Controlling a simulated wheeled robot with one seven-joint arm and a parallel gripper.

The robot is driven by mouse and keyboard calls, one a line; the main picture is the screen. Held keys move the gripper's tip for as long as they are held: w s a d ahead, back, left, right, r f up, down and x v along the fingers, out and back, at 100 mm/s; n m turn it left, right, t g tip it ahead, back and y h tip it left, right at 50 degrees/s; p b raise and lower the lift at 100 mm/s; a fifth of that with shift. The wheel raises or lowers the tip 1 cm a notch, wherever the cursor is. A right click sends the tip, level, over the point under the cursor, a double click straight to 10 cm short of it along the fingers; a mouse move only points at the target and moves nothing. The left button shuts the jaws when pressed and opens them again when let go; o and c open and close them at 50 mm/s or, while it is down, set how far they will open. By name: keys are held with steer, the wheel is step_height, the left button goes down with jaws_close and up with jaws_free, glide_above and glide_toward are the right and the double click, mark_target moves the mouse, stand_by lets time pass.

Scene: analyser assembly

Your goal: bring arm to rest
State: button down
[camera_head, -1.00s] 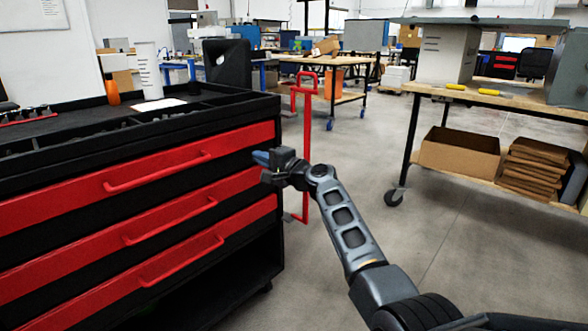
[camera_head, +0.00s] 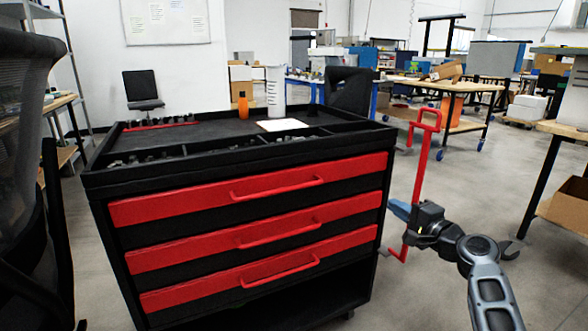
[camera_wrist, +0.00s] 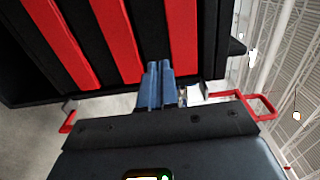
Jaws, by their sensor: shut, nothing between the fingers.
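My gripper (camera_head: 399,209) is at the lower right of the head view, at the end of my bent arm. Its blue fingers point left toward the right side of a black tool cart (camera_head: 130,181) with red drawers. In the wrist view the two blue fingers (camera_wrist: 157,88) lie close together, shut and empty. The cart's red drawer fronts (camera_wrist: 118,38) show beyond them in that view. I cannot tell the exact gap between the fingertips and the cart.
A red cart handle frame (camera_head: 422,165) stands just behind my gripper. An orange bottle (camera_head: 243,106) and a white cylinder (camera_head: 276,92) stand on the cart top. A workbench (camera_head: 445,86) is behind. A dark chair (camera_head: 25,160) is at the left. Grey floor is open at right.

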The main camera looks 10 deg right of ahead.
steer(key=s+a+f+n+g+h, duration=0.1)
steer(key=s+a+f+h, duration=0.15)
steer(key=s+f, duration=0.65)
steer(key=s+a+f+n+g+h, duration=0.1)
steer(key=s+a+f+n, duration=0.15)
steer(key=s+f, duration=0.7)
steer(key=s+a+n+g+h, duration=0.1)
steer(key=s+a+n, duration=0.15)
steer(key=s, duration=0.95)
steer(key=s+a+n+h, duration=0.1)
steer(key=s+a+n, duration=0.15)
steer(key=s, duration=0.95)
steer(key=s+a+r+n, duration=0.2)
steer(key=s+r+n, duration=0.1)
steer(key=s+r, duration=0.45)
steer(key=s+a+r+n, duration=0.3)
steer(key=s+r+n, duration=0.1)
steer(key=s+r, duration=0.4)
step_height(320, 180, up, 23)
steer(key=s+p, duration=0.1)
steer(key=p, duration=2.3)
steer(key=shift+y, duration=0.45)
